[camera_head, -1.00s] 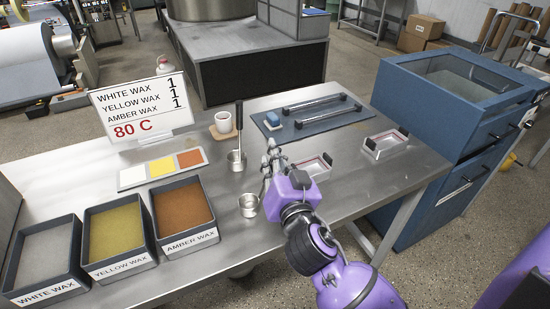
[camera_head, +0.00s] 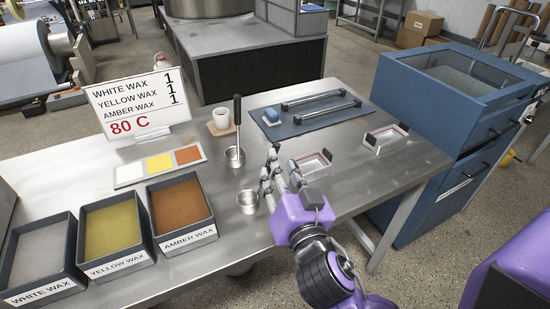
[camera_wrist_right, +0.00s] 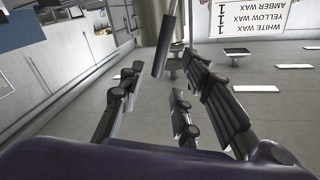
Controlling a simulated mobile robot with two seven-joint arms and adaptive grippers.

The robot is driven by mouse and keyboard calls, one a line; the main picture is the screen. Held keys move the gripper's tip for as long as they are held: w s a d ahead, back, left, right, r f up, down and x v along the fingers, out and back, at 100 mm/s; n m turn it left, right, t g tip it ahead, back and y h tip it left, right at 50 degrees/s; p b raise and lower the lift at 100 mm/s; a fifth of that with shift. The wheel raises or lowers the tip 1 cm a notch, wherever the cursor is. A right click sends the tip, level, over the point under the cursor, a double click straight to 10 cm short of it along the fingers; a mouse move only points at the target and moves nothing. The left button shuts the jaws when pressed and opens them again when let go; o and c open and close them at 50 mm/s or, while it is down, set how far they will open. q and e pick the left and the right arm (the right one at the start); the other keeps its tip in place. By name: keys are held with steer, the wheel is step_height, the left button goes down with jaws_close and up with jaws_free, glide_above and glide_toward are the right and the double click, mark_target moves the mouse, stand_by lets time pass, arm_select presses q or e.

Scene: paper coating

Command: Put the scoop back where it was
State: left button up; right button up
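The scoop has a long black handle (camera_head: 237,112) that stands upright, with a metal cup (camera_head: 235,157) at its foot on the steel table. Whether the foot is the scoop's own bowl or a separate holder I cannot tell. A second small metal cup (camera_head: 248,202) stands nearer the front. My right gripper (camera_head: 270,174) is open and empty, to the right of and nearer than the scoop, not touching it. In the right wrist view its spread fingers (camera_wrist_right: 155,105) have nothing between them, and a dark handle (camera_wrist_right: 165,45) rises beyond them. My left gripper is not in view.
White, yellow and amber wax bins (camera_head: 113,230) line the front left. A sign (camera_head: 138,105), colour sample strip (camera_head: 158,167) and white cup (camera_head: 221,118) stand behind. A blue mat with bars (camera_head: 315,116) and small trays (camera_head: 385,138) are at right, beside a blue cabinet (camera_head: 450,100).

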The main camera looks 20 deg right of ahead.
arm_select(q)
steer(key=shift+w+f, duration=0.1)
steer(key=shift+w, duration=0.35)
arm_select(e)
steer(key=s+a, duration=0.1)
steer(key=s, duration=0.5)
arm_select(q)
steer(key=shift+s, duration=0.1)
